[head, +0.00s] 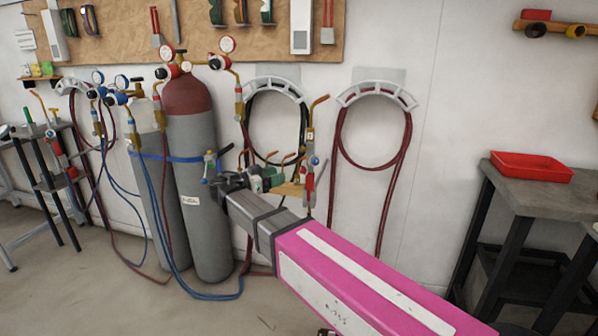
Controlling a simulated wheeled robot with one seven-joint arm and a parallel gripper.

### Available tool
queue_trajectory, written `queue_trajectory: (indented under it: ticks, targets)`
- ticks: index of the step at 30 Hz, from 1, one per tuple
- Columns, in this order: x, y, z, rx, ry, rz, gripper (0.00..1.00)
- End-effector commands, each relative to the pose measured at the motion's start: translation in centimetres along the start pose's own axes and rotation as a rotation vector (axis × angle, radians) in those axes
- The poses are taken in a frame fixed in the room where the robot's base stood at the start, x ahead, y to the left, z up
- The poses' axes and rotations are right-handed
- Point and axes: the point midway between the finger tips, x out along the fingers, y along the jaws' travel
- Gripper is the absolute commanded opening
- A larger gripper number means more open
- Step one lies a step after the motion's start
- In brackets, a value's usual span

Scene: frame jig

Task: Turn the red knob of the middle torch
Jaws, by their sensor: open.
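My gripper (226,181) is at the end of my outstretched arm, in front of the grey cylinder with the dark red top (190,100). Its jaws are open, small and dark against the cylinder. Just right of it several torches with copper tips (271,156) stand close together by a wooden rack (290,189), partly hidden by my arm. One more torch (310,150) with a blue knob and a red part is upright at their right. I cannot tell which is the middle torch, and its red knob is not clear. Contact with any torch cannot be told.
A second, paler cylinder (150,185) stands left, with blue hoses (165,245) on the floor. Dark red hoses hang from a white wall hook (376,92). A bench with a red tray (531,167) stands right. Another torch (57,145) is at a dark stand, far left.

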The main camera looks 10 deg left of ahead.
Motion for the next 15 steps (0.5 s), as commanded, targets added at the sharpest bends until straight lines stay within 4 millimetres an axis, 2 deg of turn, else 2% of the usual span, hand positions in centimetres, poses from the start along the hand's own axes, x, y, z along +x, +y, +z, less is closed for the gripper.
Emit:
queue_trajectory:
  ticks: [9,15]
  targets:
    - [5.7,0.1,0.1,-0.002,-0.002,0.002,0.53]
    - [8.0,0.0,0.1,-0.003,-0.002,0.000,0.53]
